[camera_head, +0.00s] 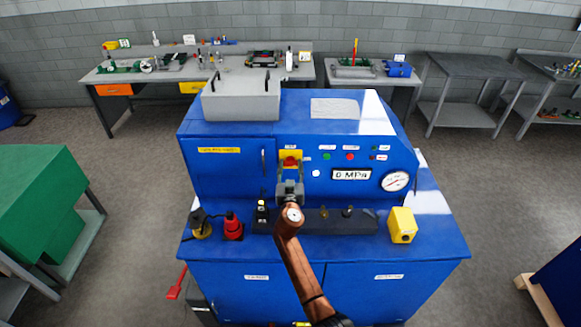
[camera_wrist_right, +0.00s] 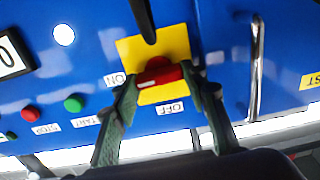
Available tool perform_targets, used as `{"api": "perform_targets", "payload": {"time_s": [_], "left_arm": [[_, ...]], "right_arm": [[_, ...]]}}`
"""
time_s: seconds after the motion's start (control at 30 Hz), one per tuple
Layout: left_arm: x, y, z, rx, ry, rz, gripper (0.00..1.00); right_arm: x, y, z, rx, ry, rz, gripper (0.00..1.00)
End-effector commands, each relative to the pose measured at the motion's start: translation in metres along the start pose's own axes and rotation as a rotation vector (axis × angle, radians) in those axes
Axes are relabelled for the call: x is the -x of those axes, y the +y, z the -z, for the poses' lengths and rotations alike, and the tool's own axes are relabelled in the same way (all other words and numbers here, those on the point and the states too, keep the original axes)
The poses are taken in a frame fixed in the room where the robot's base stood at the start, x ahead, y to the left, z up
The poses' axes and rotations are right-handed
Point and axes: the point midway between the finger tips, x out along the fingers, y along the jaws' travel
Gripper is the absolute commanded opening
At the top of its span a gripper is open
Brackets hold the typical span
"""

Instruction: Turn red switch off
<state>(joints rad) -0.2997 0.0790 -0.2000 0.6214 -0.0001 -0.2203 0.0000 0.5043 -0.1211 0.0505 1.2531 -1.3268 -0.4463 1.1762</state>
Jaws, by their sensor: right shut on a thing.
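The red switch (camera_head: 290,161) sits on a yellow plate (camera_head: 291,153) on the blue machine's front panel. In the right wrist view, the red switch (camera_wrist_right: 160,73) lies across the yellow plate (camera_wrist_right: 176,46), between labels reading ON and OFF. My right gripper (camera_head: 290,180) is at the panel, its fingers on either side of the switch. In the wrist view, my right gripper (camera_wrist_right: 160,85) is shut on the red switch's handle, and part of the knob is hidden. My left gripper is not in view.
The blue machine (camera_head: 228,178) has a gauge (camera_head: 395,181), a display reading 0 MPA (camera_head: 351,174) and several small buttons. A red-and-black object (camera_head: 233,226) and a yellow box (camera_head: 403,225) stand on its ledge. A vertical door handle (camera_wrist_right: 256,70) is close to the gripper.

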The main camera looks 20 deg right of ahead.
Motion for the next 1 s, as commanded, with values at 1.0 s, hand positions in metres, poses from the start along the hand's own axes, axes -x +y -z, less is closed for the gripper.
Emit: {"api": "perform_targets", "payload": {"time_s": [1.0], "left_arm": [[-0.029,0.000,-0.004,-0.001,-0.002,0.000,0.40]], "right_arm": [[0.000,-0.003,-0.002,0.822,0.000,0.001,0.16]]}}
